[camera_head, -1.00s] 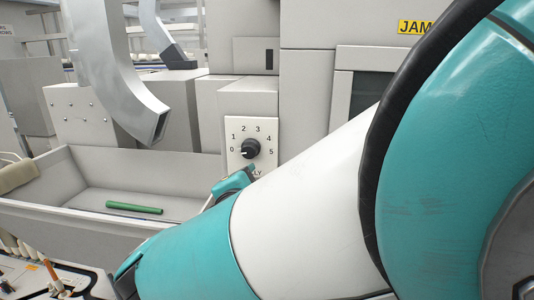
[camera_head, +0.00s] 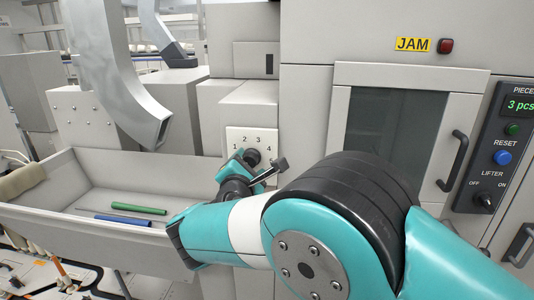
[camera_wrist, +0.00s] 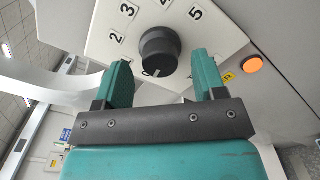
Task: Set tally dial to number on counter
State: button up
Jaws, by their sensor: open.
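The tally dial is a round black knob (camera_wrist: 159,47) on a white numbered plate (camera_wrist: 95,48). In the head view the plate (camera_head: 232,134) shows 1 to 4, while my gripper (camera_head: 260,168) covers its lower part. In the wrist view my gripper (camera_wrist: 159,66) is open, with one teal finger to each side of the knob's lower edge, not closed on it. A pale mark shows at the knob's lower edge in the wrist view; I cannot tell exactly which number it points to. The counter (camera_head: 520,105) at the right reads 3 pcs.
A grey bin (camera_head: 75,221) at the left holds a green bobbin (camera_head: 139,209) and a blue bobbin (camera_head: 123,220). A metal chute (camera_head: 110,85) hangs over it. A JAM lamp (camera_head: 446,46), blue reset button (camera_head: 502,157) and lifter switch (camera_head: 484,201) are at the right. An orange button (camera_wrist: 252,64) is beside the plate.

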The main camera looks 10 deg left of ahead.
jog(key=shift+w, duration=1.15)
jog(key=c, duration=0.9)
jog(key=shift+f, duration=0.15)
